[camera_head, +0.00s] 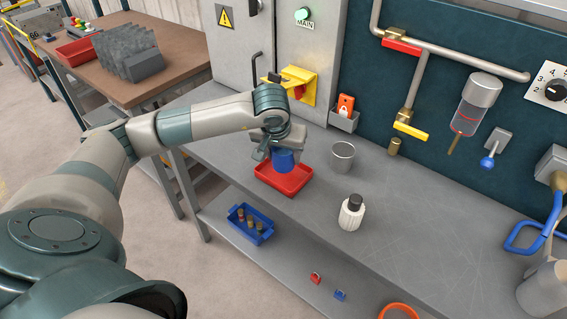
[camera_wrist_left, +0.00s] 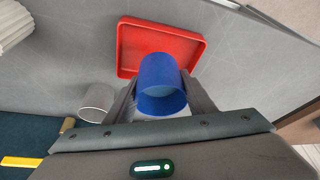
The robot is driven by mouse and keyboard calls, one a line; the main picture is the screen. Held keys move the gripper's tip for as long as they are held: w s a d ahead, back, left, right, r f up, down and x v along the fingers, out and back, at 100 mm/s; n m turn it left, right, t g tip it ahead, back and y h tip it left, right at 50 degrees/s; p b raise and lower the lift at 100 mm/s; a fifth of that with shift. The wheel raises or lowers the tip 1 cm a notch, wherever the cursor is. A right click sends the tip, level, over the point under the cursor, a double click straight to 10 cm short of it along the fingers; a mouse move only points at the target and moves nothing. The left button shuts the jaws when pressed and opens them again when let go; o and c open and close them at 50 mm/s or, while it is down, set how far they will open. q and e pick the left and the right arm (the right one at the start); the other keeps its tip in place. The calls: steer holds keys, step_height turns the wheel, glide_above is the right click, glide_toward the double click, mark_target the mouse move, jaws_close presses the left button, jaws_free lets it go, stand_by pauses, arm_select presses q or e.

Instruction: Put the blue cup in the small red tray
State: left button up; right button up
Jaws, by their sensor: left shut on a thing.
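The blue cup (camera_head: 283,160) is held by my left gripper (camera_head: 281,150) over the small red tray (camera_head: 296,186). In the left wrist view the blue cup (camera_wrist_left: 161,85) sits between the two fingers of my left gripper (camera_wrist_left: 160,95), which are shut on it. The small red tray (camera_wrist_left: 128,45) shows behind the cup there, lying on the grey bench. The cup overlaps the tray in both views; the exact gap between them is hard to tell. My right gripper is not in view.
A grey metal cup (camera_head: 342,157) and a white bottle with a black cap (camera_head: 351,212) stand right of the tray on the bench (camera_head: 420,230). A blue bin (camera_head: 249,228) is on the lower shelf.

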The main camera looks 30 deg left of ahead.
mark_target(283, 165)
arm_select(q)
steer(key=shift+f+p, duration=1)
steer(key=shift+f, duration=1)
steer(key=shift+f, duration=0.2)
steer(key=o, duration=1.1)
steer(key=shift+r, duration=0.1)
